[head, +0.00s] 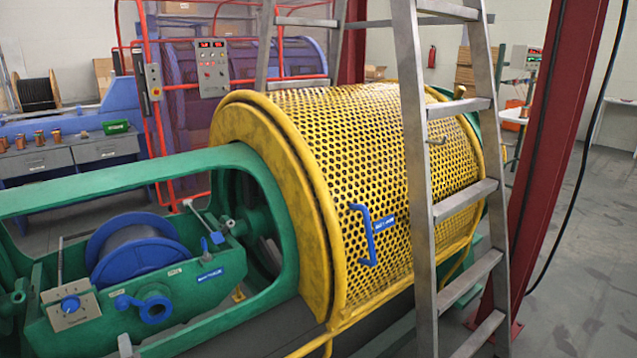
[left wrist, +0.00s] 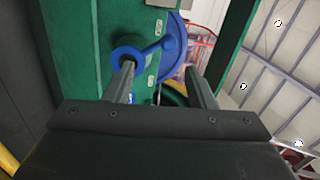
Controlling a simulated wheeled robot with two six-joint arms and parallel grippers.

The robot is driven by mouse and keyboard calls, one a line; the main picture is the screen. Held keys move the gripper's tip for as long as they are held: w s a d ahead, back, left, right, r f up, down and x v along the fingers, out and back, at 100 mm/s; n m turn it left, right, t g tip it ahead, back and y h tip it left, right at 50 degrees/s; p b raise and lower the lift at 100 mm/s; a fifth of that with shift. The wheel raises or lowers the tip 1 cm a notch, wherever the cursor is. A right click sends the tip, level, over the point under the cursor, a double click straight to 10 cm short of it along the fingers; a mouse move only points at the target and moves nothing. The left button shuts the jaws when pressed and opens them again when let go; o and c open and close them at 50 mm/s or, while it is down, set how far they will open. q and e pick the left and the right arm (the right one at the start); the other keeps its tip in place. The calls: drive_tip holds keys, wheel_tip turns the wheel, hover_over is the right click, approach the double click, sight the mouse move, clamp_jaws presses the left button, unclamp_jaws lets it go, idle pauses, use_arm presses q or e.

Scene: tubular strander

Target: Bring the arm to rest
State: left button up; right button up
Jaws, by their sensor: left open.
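My left gripper (left wrist: 160,68) shows in the left wrist view with its two dark fingers apart and nothing held between them. A blue ring-shaped part with an arm (left wrist: 128,56) is on the green machine wall (left wrist: 85,40), just past the left fingertip; whether they touch I cannot tell. In the head view neither gripper is seen. There a blue round fitting with a lever (head: 155,306) is on the front of the green cradle (head: 190,290), beside a blue-flanged spool (head: 135,245).
A yellow perforated guard drum (head: 375,140) with a blue handle (head: 366,235) fills the middle. A metal ladder (head: 415,150) and a red column (head: 555,130) stand in front at right. Red railing (head: 150,100) with a control box (head: 212,68) runs behind. Open floor (head: 585,250) lies at right.

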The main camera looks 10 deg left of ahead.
use_arm(q)
drive_tip(key=s+d+f+n+g+h, duration=0.3)
drive_tip(key=s+f+n+g+h, duration=0.4)
drive_tip(key=s, duration=0.5)
drive_tip(key=s+d+f+n+g+h, duration=0.1)
drive_tip(key=s+d+f+h, duration=0.3)
drive_tip(key=s+d, duration=0.75)
drive_tip(key=a+f+g+p, duration=0.1)
drive_tip(key=a+f+p, duration=0.15)
drive_tip(key=f, duration=0.75)
drive_tip(key=a+f+g+p, duration=0.1)
drive_tip(key=f+p, duration=0.2)
drive_tip(key=f, duration=0.6)
drive_tip(key=s+f+p, duration=0.2)
drive_tip(key=s+f, duration=0.3)
drive_tip(key=s, duration=0.3)
drive_tip(key=s+d+f+p, duration=0.1)
drive_tip(key=s+f+p, duration=0.2)
drive_tip(key=s+f, duration=0.2)
drive_tip(key=s, duration=0.3)
drive_tip(key=shift+d+f+g+h, duration=0.2)
drive_tip(key=shift+f+g+h, duration=0.1)
drive_tip(key=shift+f+g, duration=0.1)
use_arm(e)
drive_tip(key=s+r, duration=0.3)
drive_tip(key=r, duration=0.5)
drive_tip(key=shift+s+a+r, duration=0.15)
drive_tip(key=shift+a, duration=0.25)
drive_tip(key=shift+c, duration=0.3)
